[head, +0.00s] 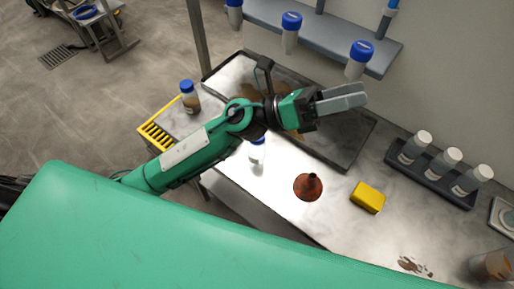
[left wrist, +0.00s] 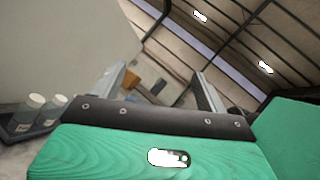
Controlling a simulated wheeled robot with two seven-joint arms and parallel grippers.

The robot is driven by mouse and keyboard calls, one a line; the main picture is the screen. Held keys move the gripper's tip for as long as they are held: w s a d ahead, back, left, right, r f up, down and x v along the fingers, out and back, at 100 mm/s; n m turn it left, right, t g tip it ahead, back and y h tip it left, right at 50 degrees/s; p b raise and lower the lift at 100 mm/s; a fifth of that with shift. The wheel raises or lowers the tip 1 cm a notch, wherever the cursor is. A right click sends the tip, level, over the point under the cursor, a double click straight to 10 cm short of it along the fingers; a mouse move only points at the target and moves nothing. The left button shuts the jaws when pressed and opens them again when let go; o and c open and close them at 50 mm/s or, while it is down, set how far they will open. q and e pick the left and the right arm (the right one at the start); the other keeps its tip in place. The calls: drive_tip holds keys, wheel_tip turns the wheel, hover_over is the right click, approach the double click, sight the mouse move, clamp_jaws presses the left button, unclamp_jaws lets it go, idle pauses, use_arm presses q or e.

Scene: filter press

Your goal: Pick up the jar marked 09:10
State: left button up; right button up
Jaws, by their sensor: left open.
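No label can be read as 09:10 in these views. Blue-lidded jars show in the head view: one with brown contents (head: 190,102) at the table's left end, another (head: 257,153) partly hidden below my left forearm, and several on the wall shelf, including one jar (head: 290,35) and another jar (head: 357,67). White-capped jars (head: 442,164) stand in a dark rack at the right; two also show in the left wrist view (left wrist: 48,113). My left gripper (head: 358,97) is open and empty, raised above the dark tray. My right gripper is not in view.
A large dark-rimmed tray (head: 346,158) lies under my left gripper. A red-brown funnel-like item (head: 308,187), a yellow block (head: 368,197) and a brown spill (head: 414,267) are on the table. The wall shelf (head: 330,38) overhangs the back. A yellow slotted rack (head: 156,134) is at the left end.

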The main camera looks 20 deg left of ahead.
use_arm(q)
drive_tip(key=s+d+f+m+g+y, duration=0.3)
drive_tip(key=f+m+g+y, duration=0.1)
drive_tip(key=m+g, duration=0.4)
drive_tip(key=m+t+y, duration=0.3)
drive_tip(key=m+y, duration=0.7)
drive_tip(key=y, duration=0.8)
approach(257, 142)
drive_tip(key=shift+w+d, duration=0.3)
drive_tip(key=shift+w, duration=0.25)
drive_tip(key=shift+w+d, duration=0.3)
drive_tip(key=shift+w, duration=0.25)
drive_tip(key=shift+w+a+f+y, duration=0.1)
drive_tip(key=shift+a+y, duration=0.25)
drive_tip(key=shift+y, duration=0.05)
wheel_tip(257, 142, down, 8)
drive_tip(key=p, duration=0.3)
drive_tip(key=shift+f, duration=0.1)
drive_tip(key=f+p, duration=0.1)
drive_tip(key=f, duration=0.1)
drive_tip(key=f+p, duration=0.2)
drive_tip(key=shift+s+a+f, duration=0.15)
drive_tip(key=shift+s+a, duration=0.05)
drive_tip(key=shift+f, duration=0.45)
drive_tip(key=c, duration=1.2)
drive_tip(key=shift+o, duration=0.2)
drive_tip(key=shift+w+r, duration=0.1)
